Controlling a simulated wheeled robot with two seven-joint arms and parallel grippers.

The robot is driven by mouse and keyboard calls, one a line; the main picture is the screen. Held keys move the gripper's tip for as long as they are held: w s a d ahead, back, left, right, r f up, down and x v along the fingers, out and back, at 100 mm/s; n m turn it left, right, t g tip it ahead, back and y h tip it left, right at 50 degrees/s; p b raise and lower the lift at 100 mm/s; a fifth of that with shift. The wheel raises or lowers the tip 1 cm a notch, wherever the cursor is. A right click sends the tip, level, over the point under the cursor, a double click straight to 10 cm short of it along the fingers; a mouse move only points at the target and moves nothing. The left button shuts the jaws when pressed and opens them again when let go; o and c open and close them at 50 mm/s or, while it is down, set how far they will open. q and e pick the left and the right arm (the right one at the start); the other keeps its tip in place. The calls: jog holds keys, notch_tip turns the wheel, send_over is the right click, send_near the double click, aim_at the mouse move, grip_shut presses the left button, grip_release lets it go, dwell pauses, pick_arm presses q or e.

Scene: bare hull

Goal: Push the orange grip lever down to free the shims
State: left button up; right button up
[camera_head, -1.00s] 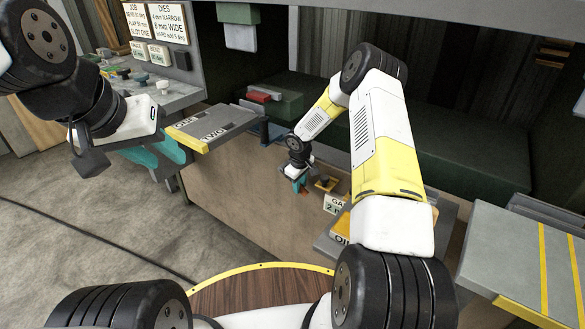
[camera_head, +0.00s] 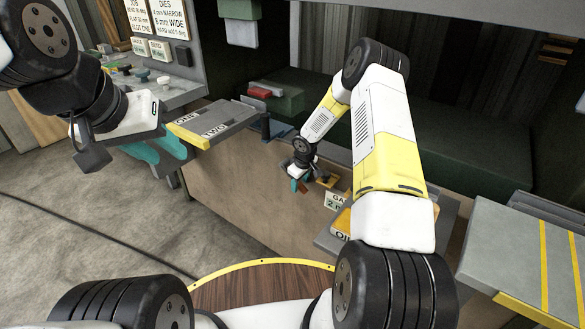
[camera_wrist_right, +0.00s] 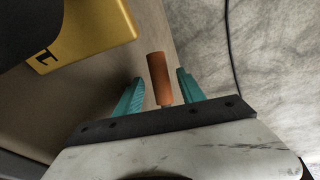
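The orange grip lever (camera_wrist_right: 158,76) stands up between the two teal fingers of my right gripper (camera_wrist_right: 160,92) in the right wrist view. There are gaps on both sides of it, so the gripper is open around it. In the head view my right gripper (camera_head: 297,183) is small and low against the bench's front panel, with a sliver of the orange grip (camera_head: 303,187) beside it. My left gripper (camera_head: 155,152) is at the left with its teal fingers apart, empty, beside the grey tray. I cannot make out the shims in either view.
A grey tray (camera_head: 226,119) marked ONE and TWO lies left of my right forearm. A small white label (camera_head: 336,200) and a yellow block (camera_head: 341,225) are right of my right gripper. A striped grey table (camera_head: 525,250) stands at the right. The floor at the left has a cable.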

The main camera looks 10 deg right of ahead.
jog(key=v, duration=0.7)
jog(key=shift+r, duration=0.4)
jog(key=shift+s, duration=0.15)
jog(key=shift+r, duration=0.1)
jog(key=c, duration=0.5)
jog(key=shift+s+d+r+m, duration=0.1)
jog(key=shift+r+m, duration=0.1)
jog(key=shift+m, duration=0.7)
jog(key=c, duration=0.4)
jog(key=shift+s+r+m, duration=0.15)
jog(key=shift+r+m, duration=0.2)
jog(key=shift+m, duration=0.75)
grip_shut()
jog(key=f+m, duration=0.2)
jog(key=m, duration=0.1)
jog(key=w+f+m, duration=0.1)
jog(key=f+m, duration=0.1)
jog(key=m, duration=0.2)
jog(key=w+d+f+m, duration=0.1)
jog(key=f+m, duration=0.1)
jog(key=m, duration=0.2)
jog(key=shift+t, duration=0.3)
